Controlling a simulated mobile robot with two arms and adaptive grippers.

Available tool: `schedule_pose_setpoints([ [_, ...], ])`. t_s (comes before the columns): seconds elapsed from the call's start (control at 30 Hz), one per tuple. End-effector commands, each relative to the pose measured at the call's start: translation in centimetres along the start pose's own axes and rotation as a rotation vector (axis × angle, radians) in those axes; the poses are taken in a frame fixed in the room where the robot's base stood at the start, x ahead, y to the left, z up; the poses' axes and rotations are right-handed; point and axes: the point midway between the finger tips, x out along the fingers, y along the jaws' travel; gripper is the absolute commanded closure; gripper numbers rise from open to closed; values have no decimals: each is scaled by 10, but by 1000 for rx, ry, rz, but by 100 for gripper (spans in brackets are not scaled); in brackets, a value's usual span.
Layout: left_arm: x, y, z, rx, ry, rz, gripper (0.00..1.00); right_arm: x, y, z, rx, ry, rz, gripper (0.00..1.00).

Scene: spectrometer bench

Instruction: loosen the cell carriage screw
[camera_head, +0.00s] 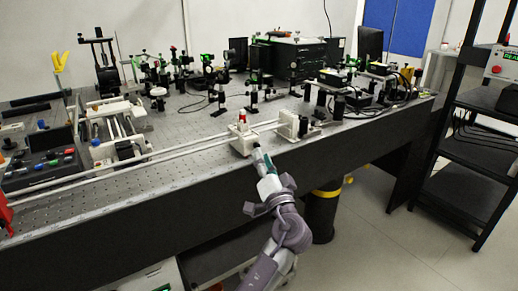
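The cell carriage (241,146) is a pale block on two long light rails near the front edge of the bench. A small white piece with a red top (242,117) stands upright on it. The carriage screw cannot be made out; the gripper tip seems to cover that spot. The fingers are too small to tell open from shut.
A pale end block (289,123) stands on the rails just right of the carriage. Optical mounts and dark instrument boxes (300,57) fill the back of the bench. A control box (42,165) with coloured knobs lies at left. A black rack (470,140) stands at right.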

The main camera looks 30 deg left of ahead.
Motion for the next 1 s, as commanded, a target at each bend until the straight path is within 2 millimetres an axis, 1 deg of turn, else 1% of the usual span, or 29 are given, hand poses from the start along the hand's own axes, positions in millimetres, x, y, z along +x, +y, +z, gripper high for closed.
schedule_pose_setpoints([
  [0.03,10,-2,-1,1,0,-3,72,2,0,3,0,-4,-1,34],
  [0.1,19,-1,-1,2,1,-1,72,4,0,6,-1,-4,-1,34],
  [0.23,30,0,0,2,0,-1,72,8,-1,10,-2,-7,-1,34],
  [0.37,35,0,0,1,0,0,72,9,-1,12,-2,-8,-1,34],
  [0.6,35,0,0,0,0,1,72,10,-1,13,-2,-8,-1,34],
  [0.77,35,0,0,1,0,1,99,10,0,13,-3,-8,0,34],
  [1.0,35,1,1,0,0,1,100,10,0,13,-3,-9,0,34],
])
